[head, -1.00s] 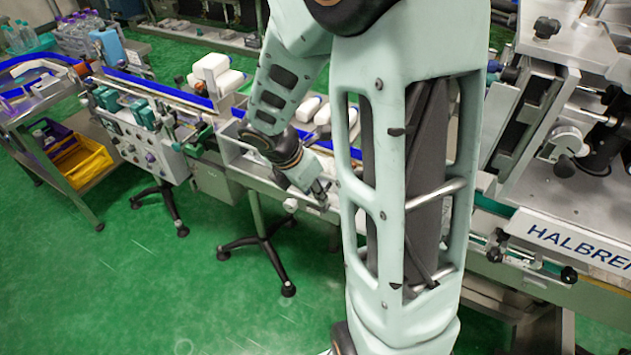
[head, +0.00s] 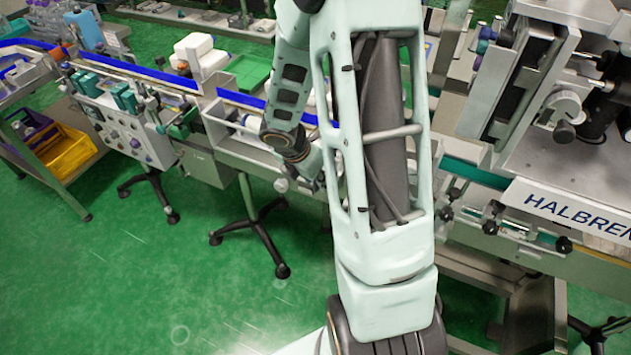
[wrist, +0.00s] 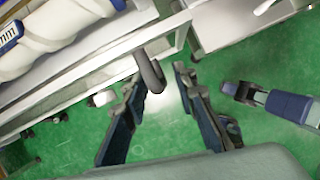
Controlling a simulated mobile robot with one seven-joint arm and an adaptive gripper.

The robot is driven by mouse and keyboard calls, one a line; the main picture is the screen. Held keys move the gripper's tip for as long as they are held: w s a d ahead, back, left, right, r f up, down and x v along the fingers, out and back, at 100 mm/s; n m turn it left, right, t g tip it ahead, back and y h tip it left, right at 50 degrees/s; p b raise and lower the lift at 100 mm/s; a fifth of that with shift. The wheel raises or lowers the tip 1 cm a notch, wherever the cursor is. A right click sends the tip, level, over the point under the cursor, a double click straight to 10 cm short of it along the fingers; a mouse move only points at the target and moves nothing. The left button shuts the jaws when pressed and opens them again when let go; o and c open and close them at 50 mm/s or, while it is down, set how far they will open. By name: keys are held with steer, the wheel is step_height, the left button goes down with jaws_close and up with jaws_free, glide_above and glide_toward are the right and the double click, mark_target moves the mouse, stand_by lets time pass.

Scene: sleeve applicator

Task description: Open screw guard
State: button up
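My gripper (wrist: 158,78) is open in the wrist view, its two dark fingers spread apart above the green floor. A dark, rounded handle-like part (wrist: 149,72) projects from the edge of a pale metal frame (wrist: 105,72) and lies close to the gap between the fingertips. I cannot tell whether the fingers touch it. I cannot say for certain which part is the screw guard.
White rounded items (wrist: 60,30) lie on the frame at the upper left of the wrist view. In the head view are a conveyor (head: 150,77), white boxes (head: 200,55), a black-footed stand (head: 262,232) and the labelled machine (head: 575,205). Green floor is open at lower left.

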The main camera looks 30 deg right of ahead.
jaws_close()
stand_by(0.3)
